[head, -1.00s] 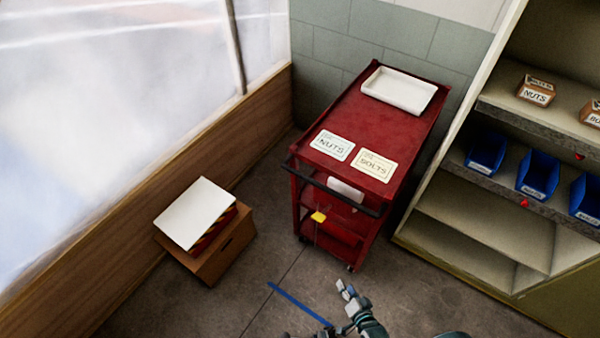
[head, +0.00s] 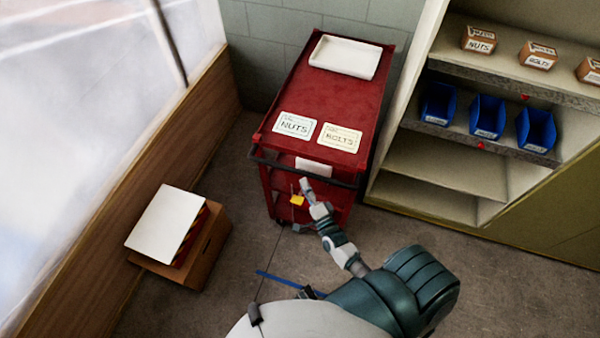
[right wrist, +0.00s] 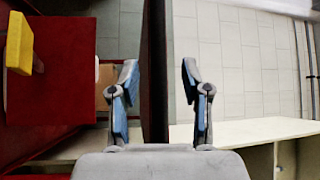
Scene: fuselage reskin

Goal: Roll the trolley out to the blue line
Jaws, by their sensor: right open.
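The red trolley (head: 335,105) stands by the grey wall with a dark handle bar (head: 325,180) across its near end. A yellow tag (head: 297,200) hangs below the handle; a yellow block also shows in the right wrist view (right wrist: 18,42). My right gripper (head: 308,190) is open at the handle. In the right wrist view its fingers (right wrist: 161,95) stand either side of a dark upright-looking bar, apparently the handle, with gaps visible. The blue line (head: 278,279) lies on the floor in front of the trolley. Small dark parts near it may be my left gripper; its state is unclear.
A white tray (head: 345,56), a NUTS card (head: 294,127) and a BOLTS card (head: 340,138) lie on the trolley top. A shelf unit (head: 445,175) with blue bins stands close on the right. A brown box (head: 203,250) sits left. Floor between is clear.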

